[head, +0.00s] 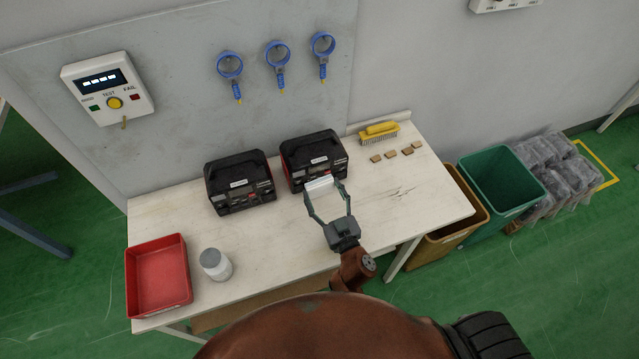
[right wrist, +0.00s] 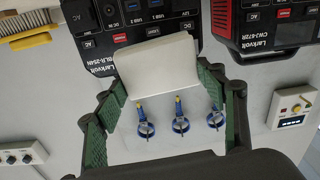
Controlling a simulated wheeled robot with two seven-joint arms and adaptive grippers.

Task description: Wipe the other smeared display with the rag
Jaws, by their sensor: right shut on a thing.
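Two black and red power stations stand on the workbench, a left one (head: 240,185) and a right one (head: 313,160). My right gripper (head: 327,189) is shut on a white rag (head: 319,183), in front of the right station. In the right wrist view the rag (right wrist: 157,65) lies between the fingers and overlaps part of the right station's front (right wrist: 150,20). I cannot tell whether it touches. The left station (right wrist: 265,28) shows beside it. Smears on the displays are too small to tell or hidden. My left gripper is not in view.
A red tray (head: 160,277) and a white jar (head: 215,264) stand on the bench's left part. Bins (head: 500,185) stand beside the bench. Blue rings (head: 278,55) hang on the wall.

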